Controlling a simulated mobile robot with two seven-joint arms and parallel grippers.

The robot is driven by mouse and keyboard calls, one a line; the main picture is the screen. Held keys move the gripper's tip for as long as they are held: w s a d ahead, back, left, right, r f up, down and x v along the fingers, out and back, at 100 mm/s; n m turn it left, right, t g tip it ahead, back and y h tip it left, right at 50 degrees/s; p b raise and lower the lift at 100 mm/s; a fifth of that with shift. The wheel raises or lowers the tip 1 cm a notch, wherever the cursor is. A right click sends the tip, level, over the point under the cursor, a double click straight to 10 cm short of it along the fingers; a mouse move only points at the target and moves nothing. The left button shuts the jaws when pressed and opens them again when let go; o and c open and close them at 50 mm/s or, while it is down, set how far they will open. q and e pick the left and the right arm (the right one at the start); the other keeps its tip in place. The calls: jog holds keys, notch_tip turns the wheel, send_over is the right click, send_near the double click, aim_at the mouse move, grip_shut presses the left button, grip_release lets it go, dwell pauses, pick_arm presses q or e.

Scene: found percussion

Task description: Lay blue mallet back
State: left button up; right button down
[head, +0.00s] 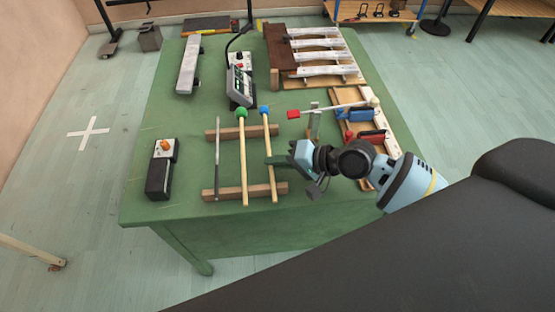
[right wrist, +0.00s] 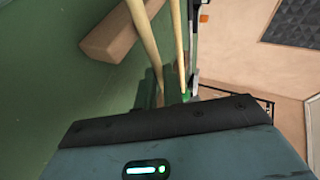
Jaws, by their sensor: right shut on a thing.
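The blue mallet (head: 269,138), a pale stick with a blue head at its far end, extends over the two wooden rails of a rack (head: 225,132). My right gripper (head: 270,160) is shut on its handle between the rails. In the right wrist view a pale stick (right wrist: 146,42) runs down to the jaws, with a wooden rail (right wrist: 108,40) beside it. I cannot tell whether the blue mallet touches the rails. A green-headed mallet (head: 243,155) lies across the rack just left of it. My left gripper is not in view.
A thin dark rod (head: 217,158) lies at the rack's left. A black box with an orange knob (head: 160,172) stands further left. A grey electronic device (head: 239,85) stands behind the rack.

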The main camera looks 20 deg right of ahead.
jog(key=c, duration=1.5)
grip_release()
jog(key=shift+o, duration=0.2)
jog(key=v, duration=0.6)
jog(key=shift+s+d, duration=0.15)
jog(key=shift+d, duration=0.05)
jog(key=shift+s+d+r, duration=0.35)
jog(key=shift+d+r, duration=0.05)
jog(key=shift+d, duration=0.05)
